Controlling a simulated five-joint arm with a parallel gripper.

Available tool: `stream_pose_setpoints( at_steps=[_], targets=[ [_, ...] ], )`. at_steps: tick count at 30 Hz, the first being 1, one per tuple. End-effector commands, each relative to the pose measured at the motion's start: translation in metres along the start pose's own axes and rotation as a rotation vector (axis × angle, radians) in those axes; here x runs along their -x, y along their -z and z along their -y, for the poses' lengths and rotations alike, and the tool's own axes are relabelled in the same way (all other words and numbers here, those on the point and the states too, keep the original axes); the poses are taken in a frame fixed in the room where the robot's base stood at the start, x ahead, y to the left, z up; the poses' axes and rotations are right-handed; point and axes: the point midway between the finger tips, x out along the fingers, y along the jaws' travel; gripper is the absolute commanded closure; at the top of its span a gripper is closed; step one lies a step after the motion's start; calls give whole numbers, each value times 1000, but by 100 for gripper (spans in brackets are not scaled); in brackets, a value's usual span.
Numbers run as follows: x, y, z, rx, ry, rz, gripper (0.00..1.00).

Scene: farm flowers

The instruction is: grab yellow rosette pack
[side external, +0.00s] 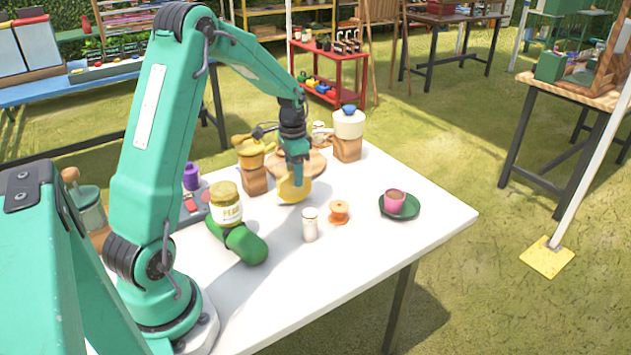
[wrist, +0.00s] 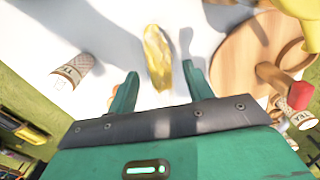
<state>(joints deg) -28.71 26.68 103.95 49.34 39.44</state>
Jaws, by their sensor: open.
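The yellow rosette pack (side external: 292,189) is on the white table, right at my gripper's fingers in the side view. In the wrist view the pack (wrist: 157,58) is a narrow, crinkled yellow shape ahead of and partly between the two fingers. My gripper (wrist: 160,74) is open, with white tabletop showing on both sides of the pack. In the side view my gripper (side external: 297,175) points down and partly covers the pack. I cannot tell whether either finger touches it.
A round wooden board (side external: 314,162) lies close behind. Wooden blocks carry a yellow item (side external: 252,148) and a cream pot (side external: 348,124). The front table is clear.

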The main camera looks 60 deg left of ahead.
Motion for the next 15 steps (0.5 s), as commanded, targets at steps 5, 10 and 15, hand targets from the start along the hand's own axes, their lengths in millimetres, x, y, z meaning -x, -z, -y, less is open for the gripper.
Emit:
stream_pose_setpoints(
  at_steps=[5,10,15],
  targets=[
    [-22,0,1,0,-2,3,49],
    [-37,0,1,0,-1,1,49],
    [-40,0,1,0,-1,1,49]
  ],
)
